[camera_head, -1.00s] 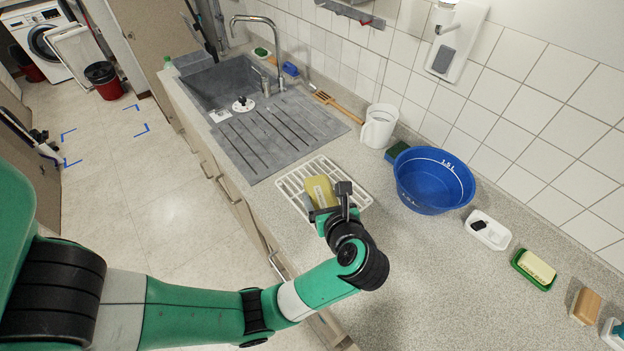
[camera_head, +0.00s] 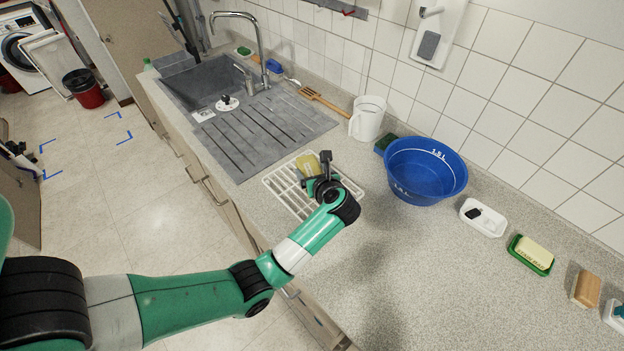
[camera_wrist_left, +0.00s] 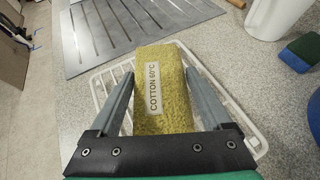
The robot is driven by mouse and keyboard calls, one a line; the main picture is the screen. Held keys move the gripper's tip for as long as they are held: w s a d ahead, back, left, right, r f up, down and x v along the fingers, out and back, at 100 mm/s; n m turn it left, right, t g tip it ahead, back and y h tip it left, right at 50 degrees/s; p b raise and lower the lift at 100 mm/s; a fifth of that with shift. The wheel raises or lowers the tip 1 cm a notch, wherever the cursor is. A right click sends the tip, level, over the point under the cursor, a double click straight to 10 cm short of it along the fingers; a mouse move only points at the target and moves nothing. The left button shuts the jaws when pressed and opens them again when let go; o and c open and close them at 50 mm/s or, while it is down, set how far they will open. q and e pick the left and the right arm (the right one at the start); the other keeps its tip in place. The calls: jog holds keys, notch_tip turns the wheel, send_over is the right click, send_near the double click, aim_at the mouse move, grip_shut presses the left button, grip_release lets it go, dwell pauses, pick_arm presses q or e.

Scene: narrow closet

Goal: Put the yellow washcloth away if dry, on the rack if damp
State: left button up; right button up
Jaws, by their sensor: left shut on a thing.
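The yellow washcloth (camera_head: 308,165) is a folded block over the white wire rack (camera_head: 284,193) on the counter. In the left wrist view the washcloth (camera_wrist_left: 162,91) has a label reading "COTTON 60°C" and lies between the two fingers. My left gripper (camera_head: 322,172) is shut on it, with the fingers along its sides. The rack (camera_wrist_left: 100,88) shows beneath and around it. I cannot tell whether the cloth touches the rack bars. Damp or dry cannot be told from its look. My right gripper is not in view.
A blue basin (camera_head: 425,172) and white jug (camera_head: 368,118) stand right of the rack. The grey sink drainboard (camera_head: 255,130) lies behind it. A white dish (camera_head: 483,217) and a green soap dish (camera_head: 531,255) sit farther right. The front counter is clear.

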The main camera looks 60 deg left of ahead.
pick_arm(q)
jog(key=shift+f+b, duration=0.45)
jog(key=shift+f, duration=1.15)
jog(key=shift+f, duration=0.15)
jog(key=o, duration=1.2)
jog(key=shift+c, duration=0.2)
jog(key=shift+d+r, duration=0.2)
jog(key=shift+r, duration=0.2)
jog(key=p+v, duration=0.2)
jog(key=v, duration=0.8)
jog(key=shift+d, duration=0.3)
jog(key=shift+s+d+r+p, duration=0.2)
jog(key=shift+d+p, duration=0.1)
jog(key=shift+d, duration=0.1)
